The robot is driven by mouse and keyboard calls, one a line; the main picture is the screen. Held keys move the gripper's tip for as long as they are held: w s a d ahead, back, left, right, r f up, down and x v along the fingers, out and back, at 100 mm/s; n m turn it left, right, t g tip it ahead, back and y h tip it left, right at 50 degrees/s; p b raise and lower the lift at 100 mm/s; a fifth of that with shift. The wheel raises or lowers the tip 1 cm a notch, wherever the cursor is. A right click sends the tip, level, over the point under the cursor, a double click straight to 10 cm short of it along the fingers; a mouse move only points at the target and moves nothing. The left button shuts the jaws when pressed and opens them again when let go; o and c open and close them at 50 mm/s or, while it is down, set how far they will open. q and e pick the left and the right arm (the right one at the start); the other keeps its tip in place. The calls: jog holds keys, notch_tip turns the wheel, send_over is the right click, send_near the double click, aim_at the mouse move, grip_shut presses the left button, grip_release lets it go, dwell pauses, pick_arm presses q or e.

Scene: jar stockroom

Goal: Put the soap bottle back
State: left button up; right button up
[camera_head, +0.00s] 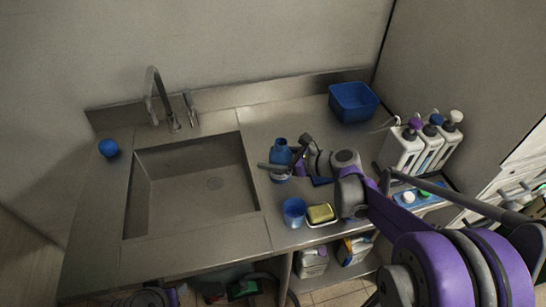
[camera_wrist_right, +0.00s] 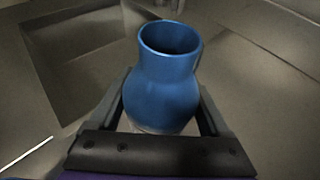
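A blue bottle-shaped vessel (camera_head: 281,151) with a wide open mouth is upright at the right of the sink. My right gripper (camera_head: 285,160) has its fingers on either side of it. In the right wrist view the vessel (camera_wrist_right: 162,85) sits between the two fingers, close to both; I cannot tell whether they press on it. Its base is partly hidden. Several white pump bottles (camera_head: 402,150) stand together at the right end of the counter, with purple, blue and white tops. My left gripper does not show.
A blue tub (camera_head: 353,101) stands at the back right. A blue cup (camera_head: 294,211) and a yellow sponge on a dish (camera_head: 321,213) are near the front edge.

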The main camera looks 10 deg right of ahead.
jog(key=shift+o, duration=1.2)
jog(key=shift+r, duration=0.3)
jog(key=v, duration=1.2)
jog(key=shift+f, duration=0.1)
